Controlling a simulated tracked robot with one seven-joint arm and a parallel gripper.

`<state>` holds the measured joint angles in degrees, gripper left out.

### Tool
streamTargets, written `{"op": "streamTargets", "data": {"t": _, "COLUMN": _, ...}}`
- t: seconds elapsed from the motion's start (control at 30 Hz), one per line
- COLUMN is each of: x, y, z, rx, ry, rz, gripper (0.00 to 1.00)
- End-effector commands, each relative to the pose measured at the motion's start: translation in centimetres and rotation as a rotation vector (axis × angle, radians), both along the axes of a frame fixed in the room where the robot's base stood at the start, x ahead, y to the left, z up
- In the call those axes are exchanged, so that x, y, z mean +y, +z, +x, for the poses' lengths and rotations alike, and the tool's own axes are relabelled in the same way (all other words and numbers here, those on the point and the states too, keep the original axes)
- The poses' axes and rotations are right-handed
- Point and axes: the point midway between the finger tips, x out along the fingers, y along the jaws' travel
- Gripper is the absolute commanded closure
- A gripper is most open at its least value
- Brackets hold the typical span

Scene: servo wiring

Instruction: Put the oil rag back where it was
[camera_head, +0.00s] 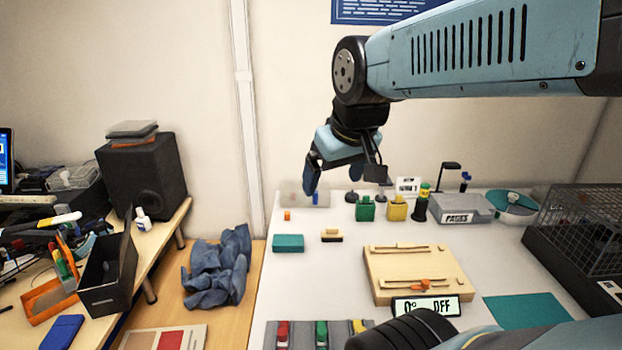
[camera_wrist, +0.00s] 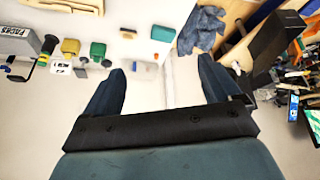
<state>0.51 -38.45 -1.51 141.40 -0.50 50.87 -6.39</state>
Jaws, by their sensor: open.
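A crumpled blue cloth (camera_head: 218,268) lies in a heap on the wooden surface left of the white bench; it also shows at the top of the wrist view (camera_wrist: 203,28). I cannot tell for certain whether it is the oil rag. A flat teal block or folded cloth (camera_head: 288,243) lies at the bench's left edge, and in the wrist view (camera_wrist: 163,33) too. A flat teal mat (camera_head: 527,309) lies at the front right. My gripper (camera_head: 333,178) is open and empty above the bench's back edge; both fingers show apart in the wrist view (camera_wrist: 160,70).
A wooden board (camera_head: 415,274) lies mid-bench behind an "OFF" display (camera_head: 425,306). Green (camera_head: 365,208) and yellow (camera_head: 397,208) containers stand at the back. A wire cage (camera_head: 580,235) blocks the right. A cluttered desk with a black speaker (camera_head: 146,173) stands left.

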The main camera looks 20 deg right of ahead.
Motion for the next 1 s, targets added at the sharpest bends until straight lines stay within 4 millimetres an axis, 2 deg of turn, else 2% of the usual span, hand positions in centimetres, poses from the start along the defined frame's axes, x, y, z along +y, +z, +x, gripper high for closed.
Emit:
{"op": "streamTargets", "data": {"t": 0.07, "x": 0.0, "y": 0.1, "z": -1.1, "rx": -0.018, "ry": -0.030, "rz": 0.018, "gripper": 0.10}}
{"op": "streamTargets", "data": {"t": 0.1, "x": 0.9, "y": 0.2, "z": -1.5, "rx": -0.024, "ry": -0.043, "rz": 0.026, "gripper": 0.10}}
{"op": "streamTargets", "data": {"t": 0.23, "x": 1.3, "y": 0.1, "z": -2.2, "rx": -0.034, "ry": -0.066, "rz": 0.039, "gripper": 0.10}}
{"op": "streamTargets", "data": {"t": 1.0, "x": 1.2, "y": 0.1, "z": -2.3, "rx": -0.035, "ry": -0.072, "rz": 0.043, "gripper": 0.10}}
